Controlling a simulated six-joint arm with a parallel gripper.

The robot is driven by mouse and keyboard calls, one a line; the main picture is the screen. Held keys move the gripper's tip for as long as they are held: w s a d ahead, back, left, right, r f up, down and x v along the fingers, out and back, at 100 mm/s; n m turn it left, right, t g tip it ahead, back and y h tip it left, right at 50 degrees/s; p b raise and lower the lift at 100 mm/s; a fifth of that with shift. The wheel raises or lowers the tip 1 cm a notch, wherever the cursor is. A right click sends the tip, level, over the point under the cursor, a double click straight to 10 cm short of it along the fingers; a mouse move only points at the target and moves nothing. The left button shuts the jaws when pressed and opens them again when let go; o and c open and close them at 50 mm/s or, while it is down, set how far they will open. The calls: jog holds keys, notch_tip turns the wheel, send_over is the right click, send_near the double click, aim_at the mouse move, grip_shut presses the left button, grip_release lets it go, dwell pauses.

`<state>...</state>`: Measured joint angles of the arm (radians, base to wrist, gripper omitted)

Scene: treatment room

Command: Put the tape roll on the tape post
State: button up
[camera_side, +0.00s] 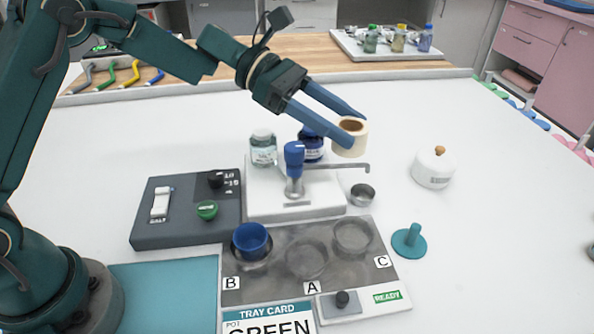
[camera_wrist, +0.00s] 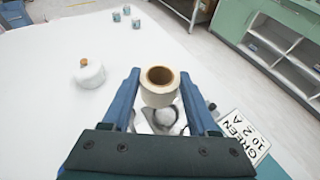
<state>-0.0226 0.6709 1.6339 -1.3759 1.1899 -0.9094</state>
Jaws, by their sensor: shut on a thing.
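The tape roll (camera_side: 350,138) is cream with a brown core. My gripper (camera_side: 358,132) is shut on it and holds it in the air above the table, with its hole facing up. In the wrist view the tape roll (camera_wrist: 160,85) sits between the two blue fingers of my gripper (camera_wrist: 160,88). The tape post (camera_side: 411,238) is a teal peg on a round base, upright and bare on the table at the right, below and to the right of the roll. I cannot make out the post in the wrist view.
A white lidded jar (camera_side: 433,168) stands behind the post. A dispenser stand (camera_side: 294,190) with a long spout, two bottles and a small metal cup (camera_side: 362,194) are below the gripper. A grey tray (camera_side: 306,285) with a blue cup (camera_side: 251,240) lies in front.

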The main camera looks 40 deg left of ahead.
jog(key=w+d+n+t, duration=0.2)
jog(key=d, duration=1)
send_over(417, 226)
jog(key=a, duration=0.1)
notch_tip(417, 226, down, 8)
jog(key=shift+t+y, duration=0.3)
jog(key=shift+y, duration=0.1)
jog(key=shift+s+a+f, duration=0.1)
jog(key=shift+s+f, duration=0.05)
jog(key=shift+f, duration=1.55)
jog(key=shift+s+a+f, duration=0.1)
jog(key=shift+s+f, duration=0.05)
jog(key=shift+f, duration=1.5)
jog(key=shift+f, duration=0.55)
jog(key=o, duration=1.1)
jog(key=shift+c, duration=0.2)
